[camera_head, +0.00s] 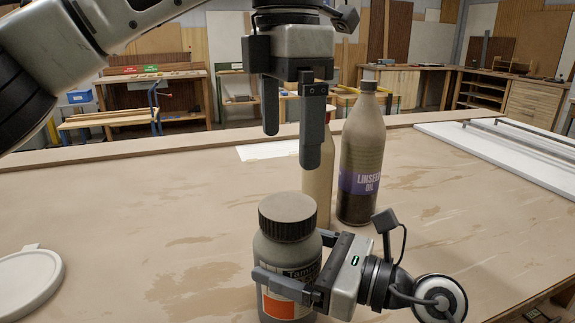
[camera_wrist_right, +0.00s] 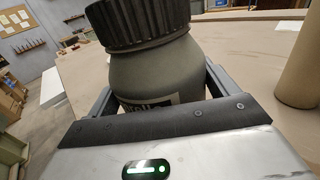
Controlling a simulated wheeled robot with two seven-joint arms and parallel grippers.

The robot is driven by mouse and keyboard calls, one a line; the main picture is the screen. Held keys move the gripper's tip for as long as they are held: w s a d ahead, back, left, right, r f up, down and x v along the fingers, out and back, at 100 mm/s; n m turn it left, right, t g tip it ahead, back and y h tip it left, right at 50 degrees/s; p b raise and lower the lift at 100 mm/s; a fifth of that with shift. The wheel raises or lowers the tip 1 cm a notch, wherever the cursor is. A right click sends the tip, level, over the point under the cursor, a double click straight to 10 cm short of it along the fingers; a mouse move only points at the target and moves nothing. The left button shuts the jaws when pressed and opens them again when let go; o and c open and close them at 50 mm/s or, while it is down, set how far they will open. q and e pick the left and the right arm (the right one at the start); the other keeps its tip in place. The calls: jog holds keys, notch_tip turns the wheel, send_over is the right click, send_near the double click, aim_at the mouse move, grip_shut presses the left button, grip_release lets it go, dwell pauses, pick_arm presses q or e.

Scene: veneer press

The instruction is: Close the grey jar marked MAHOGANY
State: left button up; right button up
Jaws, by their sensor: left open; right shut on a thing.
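The grey jar (camera_head: 272,258) stands upright at the front middle of the table in the head view, with a pale and orange label partly covered by a finger. MAHOGANY cannot be read on it. A dark ribbed lid (camera_head: 288,216) sits on its mouth; I cannot tell how tight it is. My right gripper (camera_head: 285,285) is shut around the jar's body from the right. The right wrist view shows the jar's shoulder (camera_wrist_right: 165,72) between the fingers, with the lid (camera_wrist_right: 140,25) above. My left gripper (camera_head: 290,150) is open and empty, pointing down above the lid, apart from it.
A linseed oil bottle (camera_head: 361,160) stands behind the jar to the right. A paler bottle (camera_head: 317,185) stands just behind the jar, partly hidden by my left finger. A round white lid or dish (camera_head: 28,283) lies at left. A white board with metal bars (camera_head: 520,140) lies at right.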

pick_arm(q)
jog(key=shift+r, duration=0.95)
pick_arm(e)
jog(key=o, duration=1.7)
jog(key=shift+d, duration=0.1)
pick_arm(q)
notch_tip(320, 180, down, 4)
jog(key=b, duration=0.4)
pick_arm(e)
jog(key=shift+v, duration=7.9)
pick_arm(q)
jog(key=shift+f, duration=0.1)
pick_arm(e)
jog(key=shift+s, duration=0.15)
